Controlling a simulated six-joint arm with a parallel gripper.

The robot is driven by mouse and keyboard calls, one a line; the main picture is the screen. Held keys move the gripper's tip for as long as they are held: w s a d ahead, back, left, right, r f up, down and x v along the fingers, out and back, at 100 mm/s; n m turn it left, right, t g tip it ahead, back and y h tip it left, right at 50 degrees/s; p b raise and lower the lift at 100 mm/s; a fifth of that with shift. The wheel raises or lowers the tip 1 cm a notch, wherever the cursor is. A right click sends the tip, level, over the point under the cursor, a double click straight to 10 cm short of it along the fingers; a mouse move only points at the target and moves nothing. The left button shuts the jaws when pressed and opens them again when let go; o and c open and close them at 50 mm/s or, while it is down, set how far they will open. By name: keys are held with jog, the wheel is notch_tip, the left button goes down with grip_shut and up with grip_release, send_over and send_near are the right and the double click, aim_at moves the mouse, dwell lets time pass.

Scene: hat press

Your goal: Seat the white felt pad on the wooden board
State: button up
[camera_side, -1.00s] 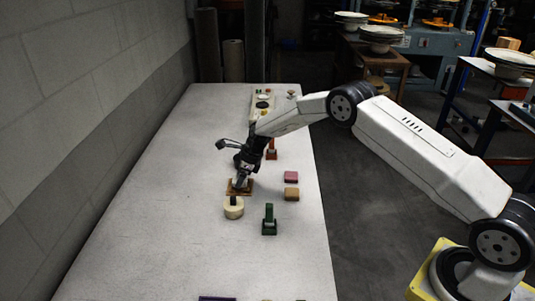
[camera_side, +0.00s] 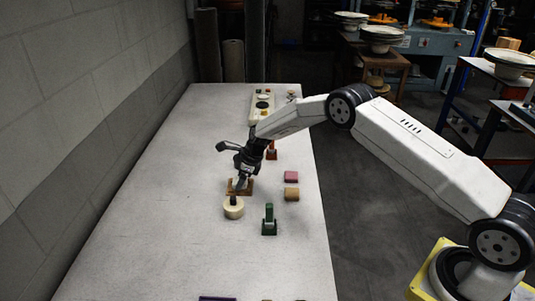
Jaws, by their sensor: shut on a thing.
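The wooden board (camera_side: 249,190) lies flat on the table, brown, near the middle of the work area. My gripper (camera_side: 239,183) points down over the board and hides much of it. It is shut on a small whitish thing at its fingertips, which looks like the white felt pad (camera_side: 240,185). The pad is very small in this view, and I cannot tell whether it touches the board or hangs just above it.
A cream round block with a dark knob (camera_side: 233,208) stands just in front of the board. A green stand (camera_side: 269,222), a tan block (camera_side: 291,194) and a pink block (camera_side: 291,176) are to the right. The table's left side is clear.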

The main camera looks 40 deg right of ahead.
jog(key=shift+f, duration=0.15)
dwell(0.4)
jog(key=o, duration=1.2)
jog(key=shift+c, duration=0.2)
jog(key=v, duration=0.8)
